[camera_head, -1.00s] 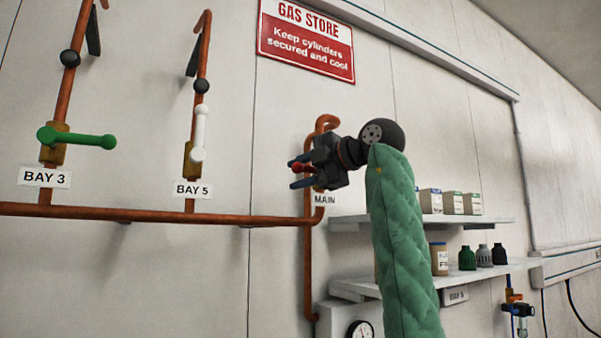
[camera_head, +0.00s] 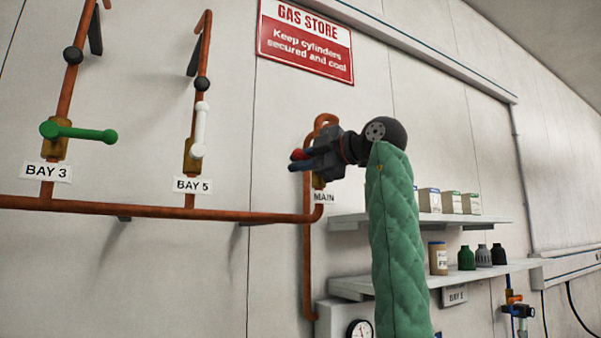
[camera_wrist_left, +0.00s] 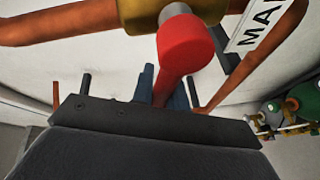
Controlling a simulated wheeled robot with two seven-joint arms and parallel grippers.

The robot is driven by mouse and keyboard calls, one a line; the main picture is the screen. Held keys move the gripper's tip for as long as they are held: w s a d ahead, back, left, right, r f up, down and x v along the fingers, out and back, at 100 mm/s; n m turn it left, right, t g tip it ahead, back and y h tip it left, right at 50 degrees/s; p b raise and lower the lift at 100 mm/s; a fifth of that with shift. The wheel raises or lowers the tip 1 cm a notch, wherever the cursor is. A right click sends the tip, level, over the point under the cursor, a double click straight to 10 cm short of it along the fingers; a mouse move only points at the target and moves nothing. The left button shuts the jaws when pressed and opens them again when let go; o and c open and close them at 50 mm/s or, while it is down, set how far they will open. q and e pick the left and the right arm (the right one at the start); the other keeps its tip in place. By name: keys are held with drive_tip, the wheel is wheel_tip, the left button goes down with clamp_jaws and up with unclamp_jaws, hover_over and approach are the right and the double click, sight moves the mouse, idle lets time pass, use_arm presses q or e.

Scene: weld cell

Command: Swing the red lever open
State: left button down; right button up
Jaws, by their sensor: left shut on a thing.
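The red lever (camera_head: 298,154) shows as a small red end at the tips of my left gripper (camera_head: 297,163) in the head view. In the left wrist view the lever (camera_wrist_left: 187,50) has a thick red hub in front of a brass valve body (camera_wrist_left: 145,12), and its arm runs down between the blue-grey fingers (camera_wrist_left: 163,88). My left gripper is shut on the lever. The gripper hides most of the lever and valve in the head view. The MAIN label (camera_head: 324,197) is just below the gripper. My right gripper is not in view.
Copper pipe (camera_head: 120,210) runs along the wall to the left. A green lever (camera_head: 80,132) is at BAY 3 and a white lever (camera_head: 200,125) at BAY 5. Shelves (camera_head: 480,220) with boxes and bottles are at the right, and a gauge (camera_head: 360,330) is below.

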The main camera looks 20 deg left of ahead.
use_arm(q)
drive_tip(key=shift+w+d+r+m+y+b, duration=0.15)
drive_tip(key=shift+r+m+y+b, duration=0.35)
drive_tip(key=shift+m, duration=0.4)
drive_tip(key=shift+w+d+r+m+y+b, duration=0.1)
drive_tip(key=shift+w+r+m+y+b, duration=0.2)
drive_tip(key=shift+r+m, duration=0.4)
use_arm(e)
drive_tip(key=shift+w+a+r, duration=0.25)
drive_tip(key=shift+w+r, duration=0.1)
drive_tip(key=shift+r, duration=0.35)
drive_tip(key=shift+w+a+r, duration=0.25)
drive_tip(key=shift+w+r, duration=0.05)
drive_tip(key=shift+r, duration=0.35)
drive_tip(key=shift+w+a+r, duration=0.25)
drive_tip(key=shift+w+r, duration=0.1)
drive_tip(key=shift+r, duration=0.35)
use_arm(q)
drive_tip(key=shift+s+f, duration=0.1)
drive_tip(key=shift+f, duration=0.05)
drive_tip(key=c, duration=1.4)
unclamp_jaws()
